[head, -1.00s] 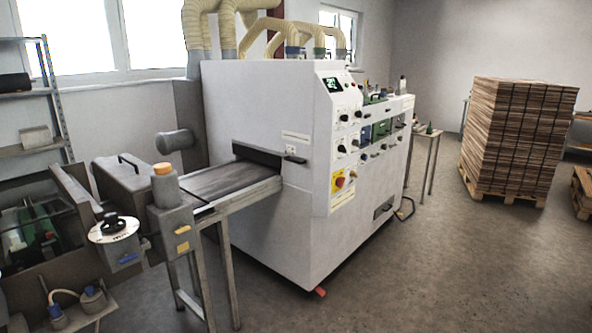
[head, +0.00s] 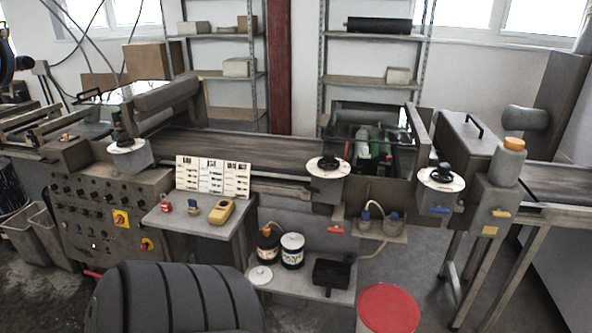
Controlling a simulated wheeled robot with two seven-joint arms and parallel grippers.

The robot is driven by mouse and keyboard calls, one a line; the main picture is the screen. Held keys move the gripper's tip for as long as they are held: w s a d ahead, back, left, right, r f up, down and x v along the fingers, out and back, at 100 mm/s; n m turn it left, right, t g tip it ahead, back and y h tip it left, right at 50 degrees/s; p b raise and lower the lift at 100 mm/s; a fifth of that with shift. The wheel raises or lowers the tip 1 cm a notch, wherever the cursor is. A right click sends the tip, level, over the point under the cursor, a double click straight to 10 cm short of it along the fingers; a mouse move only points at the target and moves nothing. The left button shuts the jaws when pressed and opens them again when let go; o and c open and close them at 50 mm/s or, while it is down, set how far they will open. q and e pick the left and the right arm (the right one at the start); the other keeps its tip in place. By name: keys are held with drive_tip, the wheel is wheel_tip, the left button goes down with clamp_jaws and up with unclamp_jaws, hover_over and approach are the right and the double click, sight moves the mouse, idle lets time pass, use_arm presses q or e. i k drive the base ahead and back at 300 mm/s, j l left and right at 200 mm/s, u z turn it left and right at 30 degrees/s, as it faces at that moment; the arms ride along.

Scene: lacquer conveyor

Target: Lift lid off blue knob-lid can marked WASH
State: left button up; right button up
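A can with a dark blue body, a white label and a pale lid (head: 292,250) stands upright on a low grey shelf below the machine. The dark lettering on its label is too small to read surely, and whether its lid has a knob is hard to tell. A darker can (head: 268,246) with a hose at its top stands just left of it. A loose pale round lid or dish (head: 260,275) lies in front of them at the shelf's left. Neither of my grippers is in view.
A black tray (head: 331,274) sits right of the cans on the low shelf (head: 311,289). A black ribbed chair back (head: 175,298) and a red round top (head: 388,308) stand in front. A small table (head: 197,222) with yellow and red items is left. Open floor shows at right.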

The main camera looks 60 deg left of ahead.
sight(290, 240)
drive_tip(key=u, duration=1.95)
